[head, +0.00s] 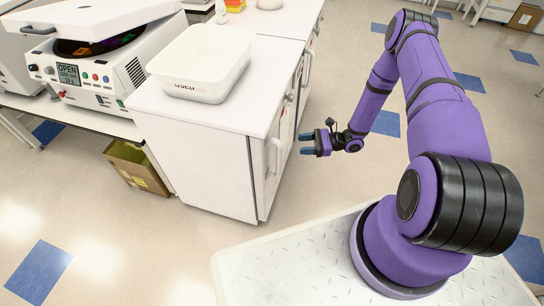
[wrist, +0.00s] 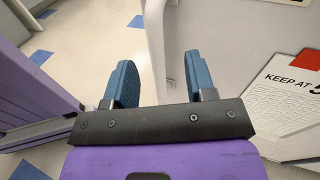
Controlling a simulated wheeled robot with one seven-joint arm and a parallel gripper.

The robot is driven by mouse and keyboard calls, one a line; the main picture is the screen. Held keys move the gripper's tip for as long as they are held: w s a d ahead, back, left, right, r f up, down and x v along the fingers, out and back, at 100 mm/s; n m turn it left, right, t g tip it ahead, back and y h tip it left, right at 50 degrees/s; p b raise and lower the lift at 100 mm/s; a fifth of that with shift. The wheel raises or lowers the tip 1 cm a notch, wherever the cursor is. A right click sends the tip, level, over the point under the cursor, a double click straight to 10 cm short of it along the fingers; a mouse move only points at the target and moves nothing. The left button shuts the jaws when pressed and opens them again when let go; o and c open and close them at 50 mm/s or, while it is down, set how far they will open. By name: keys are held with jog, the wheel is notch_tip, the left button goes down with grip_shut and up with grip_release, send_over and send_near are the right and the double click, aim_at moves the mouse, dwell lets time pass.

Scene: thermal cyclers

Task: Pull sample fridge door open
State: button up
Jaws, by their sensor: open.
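The sample fridge appears to be the white front unit under the counter, with its narrow door front (head: 283,130) facing right. Its door seems shut. A pale vertical door handle (head: 273,157) stands out from the front. In the wrist view the white handle (wrist: 156,40) appears between my two blue fingers, with the door surface (wrist: 225,40) to the right. My gripper (head: 304,144) is open and empty, its fingers pointing toward the door front. It also shows in the wrist view (wrist: 158,65). I cannot tell how far the fingers are from the handle.
A sheet reading "KEEP AT 5" (wrist: 295,108) is on the door side. A white bin (head: 203,65) stands on the counter, beside a machine (head: 90,70) with a raised lid. A cardboard box (head: 135,167) sits on the floor.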

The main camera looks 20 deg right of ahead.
notch_tip(320, 180, down, 7)
jog(key=s+a+m+t, duration=0.1)
jog(key=s+m+t, duration=0.1)
jog(key=m+t, duration=0.1)
jog(key=x, duration=1.1)
jog(key=shift+f, duration=0.15)
grip_shut()
